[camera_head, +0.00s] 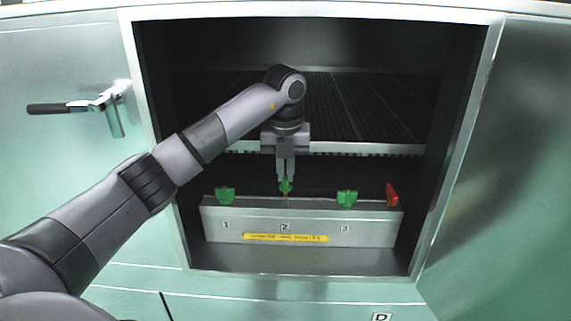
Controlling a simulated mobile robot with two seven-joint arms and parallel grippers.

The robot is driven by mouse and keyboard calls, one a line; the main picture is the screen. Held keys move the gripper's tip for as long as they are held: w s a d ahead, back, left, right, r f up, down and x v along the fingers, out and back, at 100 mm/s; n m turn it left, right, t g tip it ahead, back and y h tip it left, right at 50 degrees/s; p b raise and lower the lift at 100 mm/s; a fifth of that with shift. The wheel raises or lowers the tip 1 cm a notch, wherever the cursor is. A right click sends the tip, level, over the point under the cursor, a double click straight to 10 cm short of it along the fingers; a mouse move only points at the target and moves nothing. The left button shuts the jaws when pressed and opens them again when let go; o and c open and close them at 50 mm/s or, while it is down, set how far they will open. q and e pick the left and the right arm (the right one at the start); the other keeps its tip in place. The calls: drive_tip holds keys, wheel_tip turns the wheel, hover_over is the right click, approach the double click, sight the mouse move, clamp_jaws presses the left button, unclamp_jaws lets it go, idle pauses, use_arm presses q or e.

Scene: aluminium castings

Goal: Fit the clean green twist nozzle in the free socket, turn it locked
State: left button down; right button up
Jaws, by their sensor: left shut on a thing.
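My left arm reaches from the left into the open cabinet. My left gripper (286,182) points down and is shut on a green twist nozzle (286,187). The nozzle is upright at the middle position, marked 2, of a grey metal block (220,232). Its lower tip is at the block's top; I cannot tell how deep it sits in the socket. A green nozzle (225,195) stands at position 1 and another green nozzle (347,198) at position 3. My right gripper is not in view.
A red lever-like part (392,195) stands at the block's right end. A yellow label (286,238) is on its front. A ribbed rack (370,149) lies behind, above the block. The cabinet's side walls bound the room; a door with a handle (100,105) is at left.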

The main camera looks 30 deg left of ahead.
sight(285, 176)
use_arm(q)
drive_tip(key=shift+f, duration=0.55)
drive_tip(key=shift+p, duration=0.65)
idle(1.3)
drive_tip(key=shift+f+b, duration=0.7)
drive_tip(key=shift+f, duration=0.8)
drive_tip(key=c, duration=1.1)
unclamp_jaws()
drive_tip(key=shift+c, duration=0.2)
drive_tip(key=shift+s+d+r+b, duration=0.1)
drive_tip(key=shift+s+r+b, duration=0.05)
drive_tip(key=shift+r, duration=1.05)
drive_tip(key=shift+s+d+r+b, duration=0.1)
drive_tip(key=shift+r, duration=1.05)
drive_tip(key=shift+s+d+r+b, duration=0.1)
drive_tip(key=shift+s+r+b, duration=0.05)
drive_tip(key=shift+r, duration=1.05)
drive_tip(key=shift+o, duration=0.3)
